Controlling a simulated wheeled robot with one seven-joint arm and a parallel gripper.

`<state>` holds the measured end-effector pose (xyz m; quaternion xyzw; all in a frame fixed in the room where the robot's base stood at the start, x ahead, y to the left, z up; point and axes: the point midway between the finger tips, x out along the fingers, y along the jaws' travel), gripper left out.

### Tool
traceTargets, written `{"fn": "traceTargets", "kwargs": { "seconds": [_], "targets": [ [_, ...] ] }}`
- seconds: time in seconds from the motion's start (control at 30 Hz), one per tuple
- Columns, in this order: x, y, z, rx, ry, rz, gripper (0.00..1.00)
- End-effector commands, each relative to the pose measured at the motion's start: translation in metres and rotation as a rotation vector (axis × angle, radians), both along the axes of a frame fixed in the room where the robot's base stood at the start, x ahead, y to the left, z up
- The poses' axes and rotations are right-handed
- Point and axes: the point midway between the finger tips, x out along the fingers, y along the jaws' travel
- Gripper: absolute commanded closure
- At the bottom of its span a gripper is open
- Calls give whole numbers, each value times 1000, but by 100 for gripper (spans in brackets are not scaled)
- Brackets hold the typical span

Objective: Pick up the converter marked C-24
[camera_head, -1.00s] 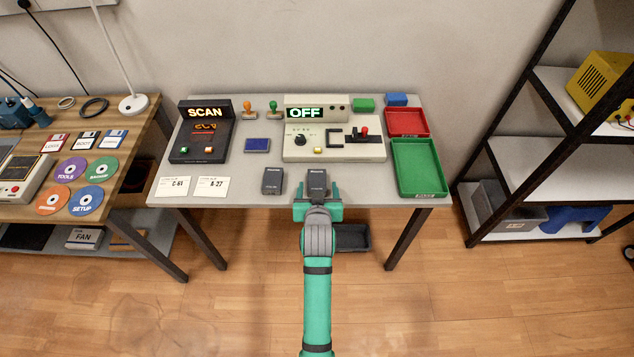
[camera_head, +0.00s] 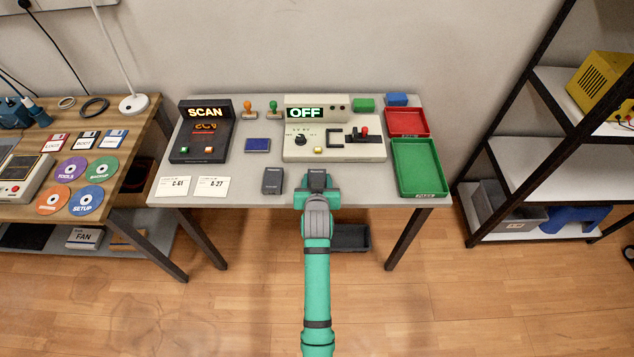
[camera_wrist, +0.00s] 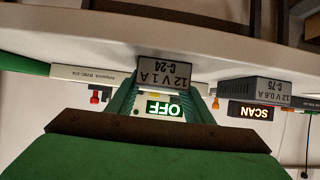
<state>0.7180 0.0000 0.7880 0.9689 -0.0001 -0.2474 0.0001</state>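The converter marked C-24 (camera_wrist: 163,74) is a dark box with a grey label reading 12 V 1 A. It stands at the table's front edge, also in the head view (camera_head: 317,179). My gripper (camera_head: 319,190) is at that edge, its green fingers open to the left and right of the converter. In the wrist view, which is upside down, the fingers (camera_wrist: 163,92) flank the label with narrow gaps; contact is not visible. A second converter, marked C-75 (camera_wrist: 265,90), stands left of it in the head view (camera_head: 272,181).
Cards C-61 (camera_head: 174,187) and A-27 (camera_head: 211,187) lie front left. A control panel reading OFF (camera_head: 334,150) is behind the converters. A green tray (camera_head: 446,176) and a red tray (camera_head: 427,121) are at the right. A dark bin (camera_head: 350,238) is below the table.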

Motion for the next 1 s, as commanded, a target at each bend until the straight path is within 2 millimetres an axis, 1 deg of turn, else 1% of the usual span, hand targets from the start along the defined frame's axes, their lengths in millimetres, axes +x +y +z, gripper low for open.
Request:
{"fn": "traceTargets", "kwargs": {
  "seconds": [0.03, 0.07, 0.1, 0.37, 0.47, 0.57, 0.7, 0.77, 1.0],
  "targets": [
    [0, 0, 0, 0, 0, 0, 72],
    [0, 0, 0, 0, 0, 0, 79],
    [0, 0, 0, 0, 0, 0, 83],
    [0, 0, 2, 0, -2, 0, 83],
    [0, 0, 6, 0, -2, 0, 83],
    [1, 0, 14, 0, -4, 0, 83],
    [1, 1, 34, 0, -6, 2, 83],
    [-8, 1, 42, 1, -5, 2, 83],
    [-53, 1, 95, 0, -7, 2, 83]
  ]
}}
